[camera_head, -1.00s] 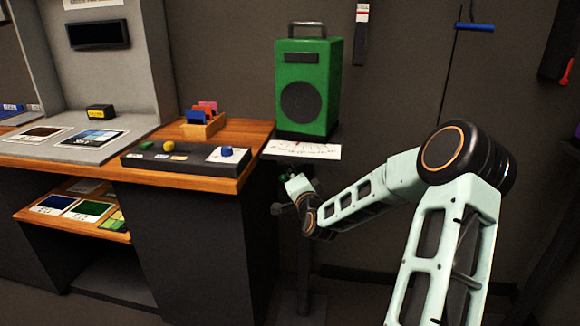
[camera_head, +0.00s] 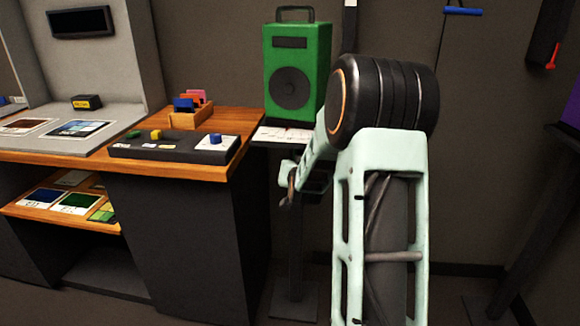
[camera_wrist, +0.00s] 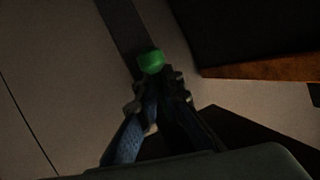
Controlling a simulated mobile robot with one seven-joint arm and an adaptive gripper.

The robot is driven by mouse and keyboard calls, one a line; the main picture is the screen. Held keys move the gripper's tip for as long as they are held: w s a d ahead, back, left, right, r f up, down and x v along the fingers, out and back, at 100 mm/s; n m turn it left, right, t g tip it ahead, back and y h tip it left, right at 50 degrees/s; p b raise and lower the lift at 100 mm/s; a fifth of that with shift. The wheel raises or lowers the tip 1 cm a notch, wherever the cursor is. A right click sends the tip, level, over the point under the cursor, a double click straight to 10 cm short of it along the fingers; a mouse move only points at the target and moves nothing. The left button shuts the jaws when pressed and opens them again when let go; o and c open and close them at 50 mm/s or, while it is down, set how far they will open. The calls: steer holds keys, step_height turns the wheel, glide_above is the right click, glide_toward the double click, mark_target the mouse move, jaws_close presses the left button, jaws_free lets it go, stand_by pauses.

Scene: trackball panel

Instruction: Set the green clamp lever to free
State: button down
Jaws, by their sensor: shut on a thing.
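The green clamp lever's rounded knob (camera_wrist: 151,62) shows in the wrist view, just at the tips of my gripper (camera_wrist: 157,90). The dark fingers are closed together on it. The rest of the lever is hidden by the fingers or lost in shadow. In the head view my forearm reaches to the stand below the green speaker.
The green speaker (camera_head: 296,75) stands on the stand's small shelf. To the left is a wooden-topped desk (camera_head: 215,170) with a dark control panel (camera_head: 170,148) and a card box (camera_head: 190,115). The desk's side is close to my wrist.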

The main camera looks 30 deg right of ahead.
steer(key=shift+s+d+n+g, duration=0.1)
steer(key=shift+n+g, duration=0.2)
steer(key=shift+n, duration=0.1)
steer(key=shift+s+d+f+h, duration=0.1)
steer(key=shift+f+h, duration=0.05)
steer(key=shift+h, duration=0.15)
steer(key=c, duration=2)
jaws_free()
steer(key=shift+c, duration=0.2)
steer(key=v, duration=1.2)
